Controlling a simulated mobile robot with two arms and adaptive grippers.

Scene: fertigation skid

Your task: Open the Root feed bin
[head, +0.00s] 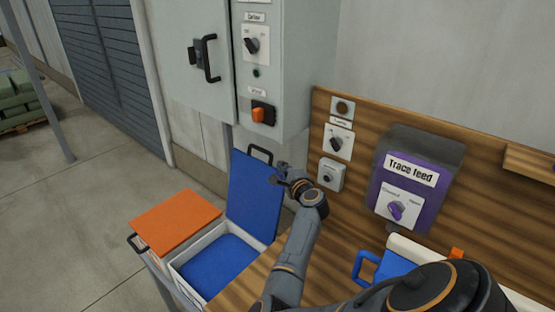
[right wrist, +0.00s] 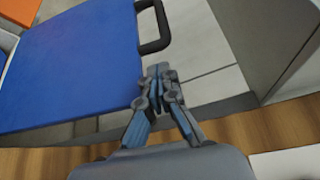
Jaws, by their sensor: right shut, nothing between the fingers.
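A white bin (head: 181,270) with a blue lid (head: 254,196) stands at the lower left of the head view. Its lid is raised nearly upright, with a black handle (head: 261,154) at the top edge, and the blue inside shows. No name is readable on this bin, so I cannot tell whether it is the Root feed bin. My right gripper (head: 283,177) is beside the raised lid, on its right. In the right wrist view the fingers (right wrist: 158,73) are shut and empty, close to the blue lid (right wrist: 75,65) and below its handle (right wrist: 158,28). My left gripper is out of view.
An orange-lidded bin (head: 176,220) with its lid down stands left of the open bin. A grey cabinet (head: 285,70) hangs above. A purple Trace feed unit (head: 415,180) is on the wooden panel.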

